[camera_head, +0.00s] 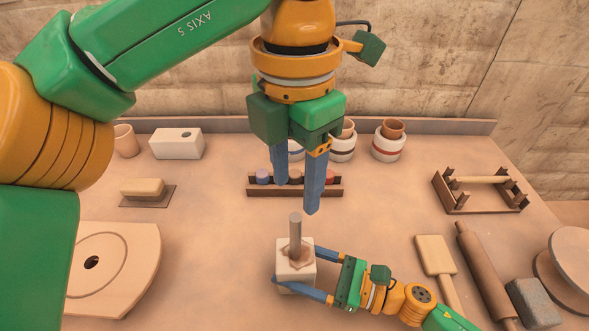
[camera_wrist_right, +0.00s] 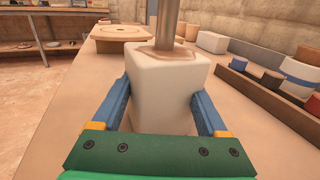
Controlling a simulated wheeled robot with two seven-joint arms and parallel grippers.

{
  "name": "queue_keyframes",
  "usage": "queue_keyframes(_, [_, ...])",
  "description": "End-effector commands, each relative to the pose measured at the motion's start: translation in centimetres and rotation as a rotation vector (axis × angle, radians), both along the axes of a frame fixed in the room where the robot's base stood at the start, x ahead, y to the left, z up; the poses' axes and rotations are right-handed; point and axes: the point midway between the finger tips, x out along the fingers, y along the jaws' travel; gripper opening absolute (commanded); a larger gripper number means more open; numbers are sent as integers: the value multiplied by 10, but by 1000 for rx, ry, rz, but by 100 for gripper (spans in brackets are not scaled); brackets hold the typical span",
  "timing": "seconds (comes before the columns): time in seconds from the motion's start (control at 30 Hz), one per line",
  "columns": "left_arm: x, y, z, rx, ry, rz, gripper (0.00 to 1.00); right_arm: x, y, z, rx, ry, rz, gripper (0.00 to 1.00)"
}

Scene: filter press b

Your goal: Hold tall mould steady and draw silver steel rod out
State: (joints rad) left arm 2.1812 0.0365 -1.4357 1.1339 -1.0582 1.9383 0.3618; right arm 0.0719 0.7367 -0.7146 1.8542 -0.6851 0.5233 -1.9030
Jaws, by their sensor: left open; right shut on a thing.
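The tall mould (camera_head: 296,269) is a whitish block standing upright on the table, with brown clay around its top opening. The silver steel rod (camera_head: 295,236) stands upright in the top of the mould, its upper part bare. My right gripper (camera_head: 295,286) comes in from the lower right and is shut on the mould, one finger on each side. In the right wrist view the mould (camera_wrist_right: 165,92) sits between the blue fingers, with the rod (camera_wrist_right: 168,22) rising from it. My left gripper (camera_head: 296,197) is open and empty, pointing down above the rod and apart from it.
Behind the mould is a brown rack (camera_head: 335,187) with coloured pots. Cups and a white block (camera_head: 177,144) stand along the back. A round-holed board (camera_head: 118,262) lies left; a paddle (camera_head: 437,256), rolling pin (camera_head: 484,268) and grey block (camera_head: 534,302) lie right.

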Motion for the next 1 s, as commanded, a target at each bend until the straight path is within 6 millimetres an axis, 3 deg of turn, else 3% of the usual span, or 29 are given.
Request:
queue_keyframes(0.1, [-1, 0, 7, 2, 2, -404, 57, 0, 0, 0, -1, 0, 0, 0])
queue_keyframes(0.3, [-2, 1, 13, 3, 7, -835, 57, 0, 0, 0, -1, 0, 0, 0])
queue_keyframes(0.47, [-1, 2, 4, 5, 8, -917, 57, 0, 0, 0, -1, 0, 0, 0])
queue_keyframes(0.8, [-2, 2, -78, 3, 10, -916, 57, 0, 0, 0, -1, 0, 0, 0])
queue_keyframes(1.0, [-2, 2, -103, 2, 8, -912, 57, 0, 0, 0, -1, 0, 0, 0])
